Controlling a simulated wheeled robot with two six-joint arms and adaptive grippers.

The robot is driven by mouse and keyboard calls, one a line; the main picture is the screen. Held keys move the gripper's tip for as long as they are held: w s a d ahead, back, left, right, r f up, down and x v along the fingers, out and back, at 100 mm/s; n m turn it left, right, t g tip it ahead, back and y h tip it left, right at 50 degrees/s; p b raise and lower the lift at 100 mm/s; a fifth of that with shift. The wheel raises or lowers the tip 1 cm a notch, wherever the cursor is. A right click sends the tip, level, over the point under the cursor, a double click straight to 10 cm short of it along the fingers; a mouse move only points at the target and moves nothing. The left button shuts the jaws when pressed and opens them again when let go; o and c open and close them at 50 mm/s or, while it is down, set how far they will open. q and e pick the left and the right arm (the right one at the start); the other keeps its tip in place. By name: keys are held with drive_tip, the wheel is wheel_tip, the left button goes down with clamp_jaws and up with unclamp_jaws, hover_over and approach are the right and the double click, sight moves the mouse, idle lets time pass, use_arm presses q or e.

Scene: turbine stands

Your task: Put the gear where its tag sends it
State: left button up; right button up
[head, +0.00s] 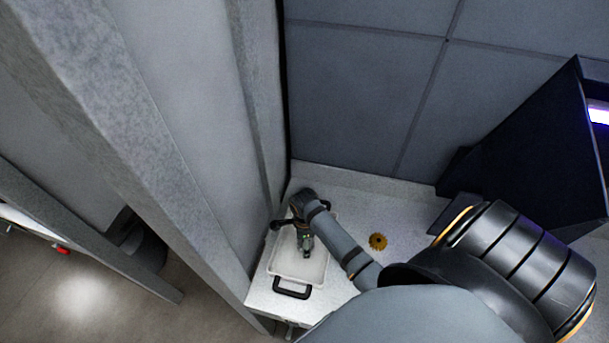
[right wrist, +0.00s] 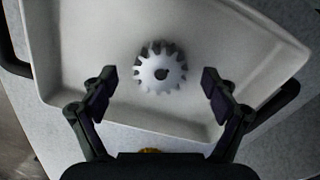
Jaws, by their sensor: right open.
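A silver toothed gear (right wrist: 160,68) with a dark centre hole lies in a white tray (right wrist: 90,40), as the right wrist view shows. My right gripper (right wrist: 160,92) is open, with its fingers apart on the left and right below the gear in that view, not closed on it. In the head view my right gripper (head: 306,246) is over the tray (head: 312,273), and the silver gear cannot be made out there. A brass-coloured gear (head: 378,241) lies on the counter right of the tray. I see no readable tag. My left gripper is not in view.
The tray has dark handles (head: 292,289) and stands on a speckled pale counter (head: 345,190). A grey wall panel rises close on the left, and a tiled wall behind. A dark slanted console (head: 530,150) stands at right. Bare counter surrounds the brass gear.

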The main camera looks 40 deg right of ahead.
wheel_tip(320, 180, up, 2)
drive_tip(key=shift+r+p, duration=0.15)
drive_tip(key=shift+p, duration=0.55)
drive_tip(key=shift+r, duration=2.35)
